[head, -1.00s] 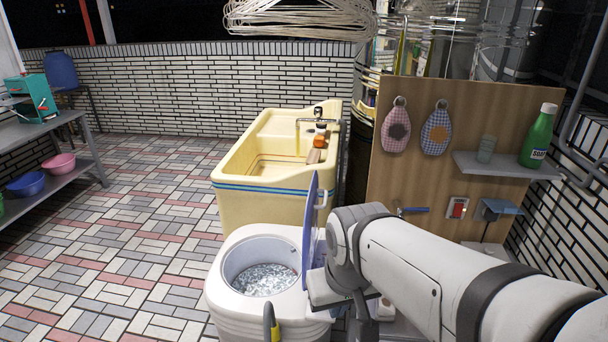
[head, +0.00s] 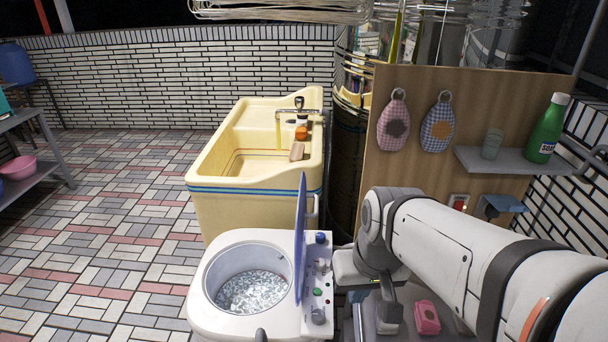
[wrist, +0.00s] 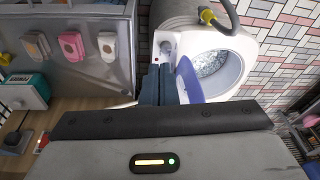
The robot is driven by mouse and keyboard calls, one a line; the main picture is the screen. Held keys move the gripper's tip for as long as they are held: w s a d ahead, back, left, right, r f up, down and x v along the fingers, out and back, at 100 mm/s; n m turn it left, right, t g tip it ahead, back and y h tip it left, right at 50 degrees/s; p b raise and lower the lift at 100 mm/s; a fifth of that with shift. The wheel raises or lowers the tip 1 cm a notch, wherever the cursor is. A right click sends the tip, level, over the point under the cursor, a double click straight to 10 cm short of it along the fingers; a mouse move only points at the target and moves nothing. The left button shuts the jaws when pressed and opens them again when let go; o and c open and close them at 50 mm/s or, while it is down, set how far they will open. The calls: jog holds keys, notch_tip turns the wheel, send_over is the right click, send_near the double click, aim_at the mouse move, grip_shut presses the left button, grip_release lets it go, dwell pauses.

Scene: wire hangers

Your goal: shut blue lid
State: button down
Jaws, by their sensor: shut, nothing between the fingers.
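The blue lid (head: 300,238) stands open and upright at the right side of the round opening of a white washing machine (head: 215,318). In the head view it shows nearly edge-on. In the wrist view the blue lid (wrist: 188,82) is just right of my fingers, in front of the white machine. My gripper (wrist: 160,68) is shut and empty. In the head view my gripper (head: 345,283) is right of the lid, beyond the control panel, with its fingertips hard to make out. I cannot tell whether the fingers touch the lid.
The machine's control panel (head: 319,285) with knobs lies between lid and gripper. A yellow sink (head: 235,208) stands behind. A pink soap box (head: 427,318) lies on a surface under my arm. A wooden board with a shelf (head: 500,160) is at right.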

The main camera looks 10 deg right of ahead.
jog(key=w+a+f+m+t+y+b, duration=0.25)
jog(key=w+f+m+y+b, duration=0.2)
jog(key=w+y, duration=0.5)
jog(key=w+d+r+m+t+h+b, duration=0.15)
jog(key=w+d+m+t, duration=0.35)
jog(key=w+d+t, duration=0.65)
jog(key=w+a+f+g+p, duration=0.1)
jog(key=w+a+f+g, duration=0.1)
jog(key=w+a, duration=0.5)
jog(key=shift+w+a+f, duration=0.15)
jog(key=shift+a+f, duration=0.05)
jog(key=shift+a, duration=0.15)
jog(key=shift+a, duration=0.15)
